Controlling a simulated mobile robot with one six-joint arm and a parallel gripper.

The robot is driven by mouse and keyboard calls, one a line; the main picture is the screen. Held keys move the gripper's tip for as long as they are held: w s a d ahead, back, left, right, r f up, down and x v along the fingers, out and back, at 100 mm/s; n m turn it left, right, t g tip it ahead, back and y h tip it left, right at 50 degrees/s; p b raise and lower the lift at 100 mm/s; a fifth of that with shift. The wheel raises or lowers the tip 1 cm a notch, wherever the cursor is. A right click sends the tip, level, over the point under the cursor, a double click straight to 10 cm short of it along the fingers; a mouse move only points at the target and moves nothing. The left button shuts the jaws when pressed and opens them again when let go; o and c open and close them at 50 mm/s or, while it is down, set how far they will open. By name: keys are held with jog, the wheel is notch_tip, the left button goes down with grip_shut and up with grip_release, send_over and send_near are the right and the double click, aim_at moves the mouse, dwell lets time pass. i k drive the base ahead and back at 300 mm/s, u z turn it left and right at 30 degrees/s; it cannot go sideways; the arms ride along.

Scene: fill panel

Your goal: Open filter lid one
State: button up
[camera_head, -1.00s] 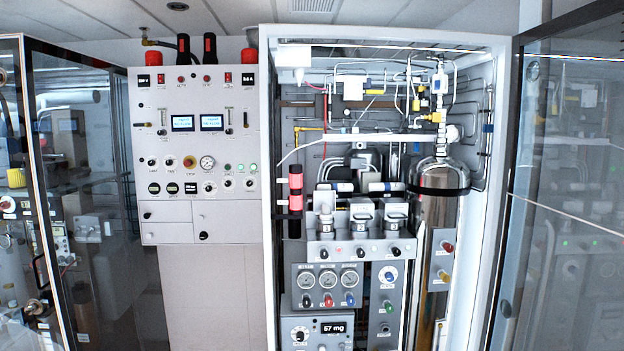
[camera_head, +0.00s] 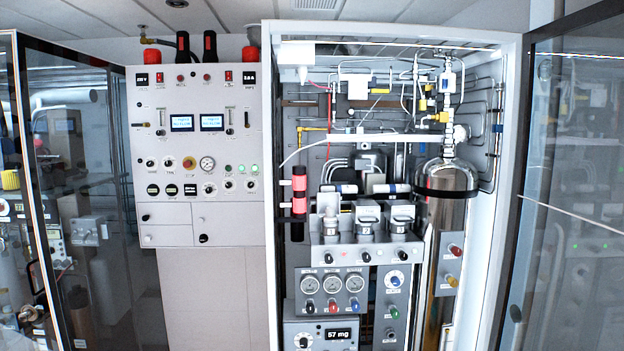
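In the head view, three filter units stand side by side on a grey block (camera_head: 340,256) inside the open white cabinet. Each has a metal body with a rounded top: the left filter (camera_head: 330,222), the middle filter (camera_head: 367,218) and the right filter (camera_head: 401,216). I cannot tell which is number one. The left top looks paler and taller than the others. Whether any lid is open is too small to tell. My gripper is not in view.
A tall steel cylinder (camera_head: 446,215) stands right of the filters. The cabinet's glass door (camera_head: 575,190) stands open at right. A control panel (camera_head: 196,160) is at left.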

aim_at(324, 200)
jog(key=i, duration=1.3)
